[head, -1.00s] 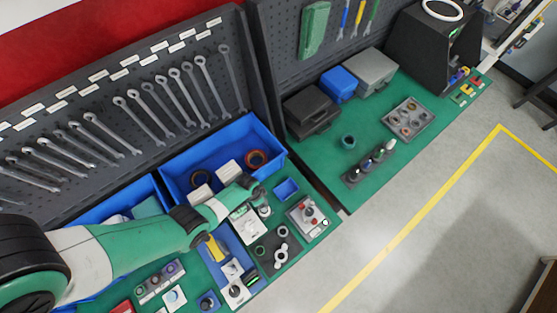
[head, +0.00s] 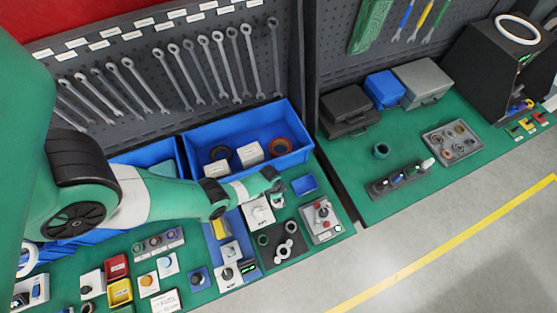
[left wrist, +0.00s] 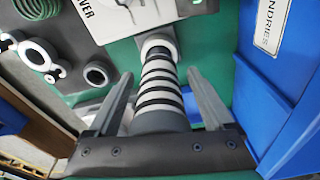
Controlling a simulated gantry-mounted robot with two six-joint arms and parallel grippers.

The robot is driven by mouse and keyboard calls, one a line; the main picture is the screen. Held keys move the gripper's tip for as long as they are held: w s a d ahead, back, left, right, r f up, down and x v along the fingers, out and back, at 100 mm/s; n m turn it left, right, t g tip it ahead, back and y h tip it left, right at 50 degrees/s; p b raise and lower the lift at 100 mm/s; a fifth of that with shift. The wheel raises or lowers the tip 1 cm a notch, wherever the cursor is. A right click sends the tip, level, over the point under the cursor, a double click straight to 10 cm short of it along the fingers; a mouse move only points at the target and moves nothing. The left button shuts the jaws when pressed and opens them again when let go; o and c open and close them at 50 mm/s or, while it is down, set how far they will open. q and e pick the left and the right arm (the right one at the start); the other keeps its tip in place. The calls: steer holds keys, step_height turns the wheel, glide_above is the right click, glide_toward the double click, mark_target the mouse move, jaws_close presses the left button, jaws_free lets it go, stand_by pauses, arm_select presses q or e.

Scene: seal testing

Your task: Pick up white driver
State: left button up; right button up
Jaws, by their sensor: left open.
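A white-and-dark banded upright cylinder (left wrist: 158,82), which looks like the white driver, stands between the jaws of my left gripper (left wrist: 160,74) in the left wrist view. The fingers are open, one on each side, with a gap to it. Its far end sits at a white plate (left wrist: 125,14) with lettering ending in "VER". In the head view my left gripper (head: 274,180) is over the green bench, beside the white plate (head: 258,212). The driver is small and partly hidden there. My right gripper is not in view.
A blue bin (head: 290,112) with boxes and rings stands just behind the gripper. A blue wall (left wrist: 262,85) is close at the right in the wrist view. A rack of tools (head: 400,180) stands farther right.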

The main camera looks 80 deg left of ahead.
arm_select(q)
steer(key=shift+r, duration=0.15)
jaws_close()
stand_by(0.4)
